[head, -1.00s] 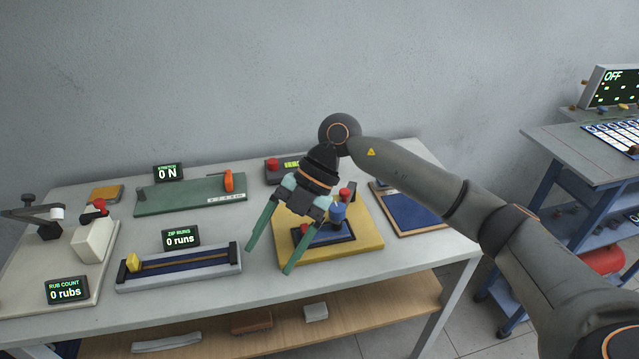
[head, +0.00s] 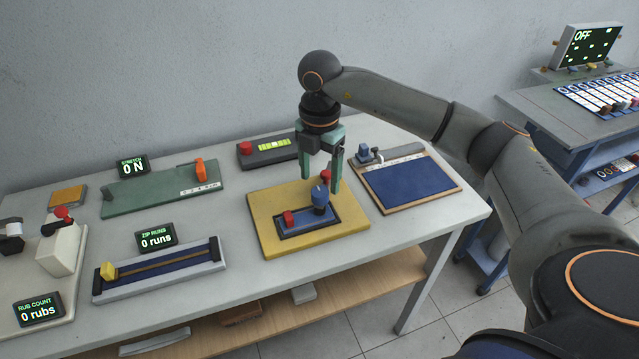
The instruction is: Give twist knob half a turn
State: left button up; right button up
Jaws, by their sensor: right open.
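A red part (head: 325,175) shows between the fingers. My left gripper is out of view.
A board with a blue pad (head: 410,184) lies right of the yellow board. A zip track (head: 160,270) and a green stretch board (head: 150,195) lie to the left. A grey box with a lit bar (head: 268,151) stands behind. Bare white tabletop (head: 430,221) is at the front right.

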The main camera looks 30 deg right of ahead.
aim_at(320, 192)
jog(key=shift+f, duration=1.75)
grip_shut()
